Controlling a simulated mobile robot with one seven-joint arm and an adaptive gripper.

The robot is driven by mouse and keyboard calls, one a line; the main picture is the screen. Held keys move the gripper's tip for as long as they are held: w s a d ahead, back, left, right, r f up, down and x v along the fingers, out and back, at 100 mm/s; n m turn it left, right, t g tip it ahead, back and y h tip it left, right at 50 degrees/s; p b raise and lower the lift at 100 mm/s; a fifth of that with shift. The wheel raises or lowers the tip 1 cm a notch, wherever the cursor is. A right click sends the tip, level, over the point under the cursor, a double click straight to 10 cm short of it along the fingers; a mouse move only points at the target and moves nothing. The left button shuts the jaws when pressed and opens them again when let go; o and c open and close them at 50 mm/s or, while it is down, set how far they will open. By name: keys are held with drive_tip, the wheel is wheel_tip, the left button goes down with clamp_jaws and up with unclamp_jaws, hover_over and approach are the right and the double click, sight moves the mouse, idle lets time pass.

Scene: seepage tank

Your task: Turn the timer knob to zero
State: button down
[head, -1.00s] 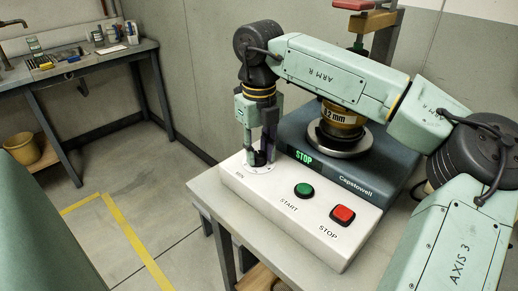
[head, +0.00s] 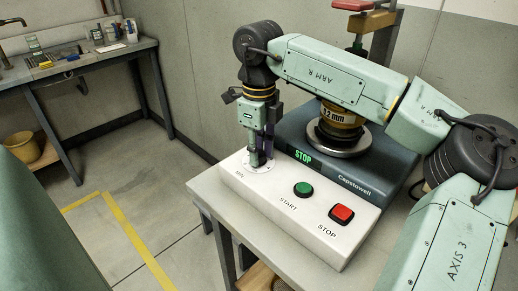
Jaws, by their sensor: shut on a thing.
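The timer knob sits on its round dial (head: 260,168) at the left end of the white control panel (head: 320,218), with MIN printed beside it. My gripper (head: 258,160) points straight down over the dial and is shut on the knob. The fingers hide nearly all of the knob, so its pointer and setting cannot be read.
A green START button (head: 303,189) and a red STOP button (head: 342,213) are on the same panel. A workbench (head: 75,65) stands at the far left.

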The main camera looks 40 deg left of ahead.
drive_tip(key=c, duration=1.3)
unclamp_jaws()
drive_tip(key=shift+r, duration=0.1)
wheel_tip(320, 180, up, 12)
drive_tip(key=shift+f, duration=0.1)
